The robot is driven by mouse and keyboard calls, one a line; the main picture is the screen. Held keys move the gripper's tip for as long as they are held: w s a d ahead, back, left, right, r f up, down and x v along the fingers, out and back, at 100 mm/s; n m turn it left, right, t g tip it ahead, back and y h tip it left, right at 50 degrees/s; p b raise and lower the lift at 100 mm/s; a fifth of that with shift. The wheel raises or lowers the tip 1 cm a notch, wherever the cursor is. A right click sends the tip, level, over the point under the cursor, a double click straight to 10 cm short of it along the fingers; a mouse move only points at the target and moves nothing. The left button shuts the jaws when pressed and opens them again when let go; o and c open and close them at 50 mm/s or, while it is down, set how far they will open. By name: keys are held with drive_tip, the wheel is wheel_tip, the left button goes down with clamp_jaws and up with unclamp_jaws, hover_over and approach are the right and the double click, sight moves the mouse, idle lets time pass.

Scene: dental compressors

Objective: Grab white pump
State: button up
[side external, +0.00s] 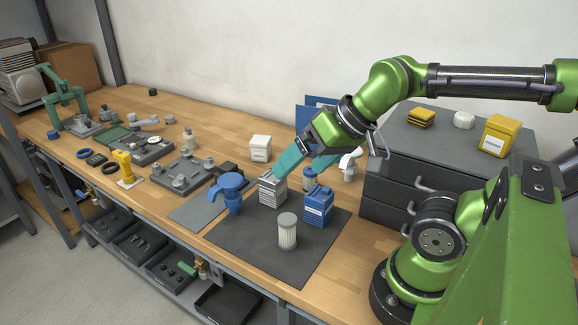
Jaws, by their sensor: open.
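A white pump-like object (350,163) stands on the bench just right of my gripper, in front of the grey drawer cabinet. It is small and partly hidden, so I cannot be sure that it is the white pump. My gripper (297,174) has teal fingers spread apart, pointing down and left, with nothing visibly held. The left fingertip overlaps the top of a ribbed grey-white block (271,192) in the picture; I cannot tell whether they touch. A blue pump-like object (231,193) stands left of that block.
A dark mat (265,250) carries a blue box (317,206) and a clear grey-capped cylinder (287,234). A white container (260,148) stands behind. The grey drawer cabinet (400,166) bounds the right side. Trays with parts (182,174) fill the left bench. The mat's front is clear.

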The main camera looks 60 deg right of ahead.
drive_tip(key=m+g+h, duration=0.6)
drive_tip(key=m, duration=0.5)
hover_over(349, 172)
wheel_tip(349, 172, down, 12)
drive_tip(key=shift+w+f, duration=0.15)
drive_tip(key=shift+x, duration=2.7)
drive_tip(key=shift+d, duration=0.2)
drive_tip(key=shift+c, duration=0.5)
drive_tip(key=c, duration=1.3)
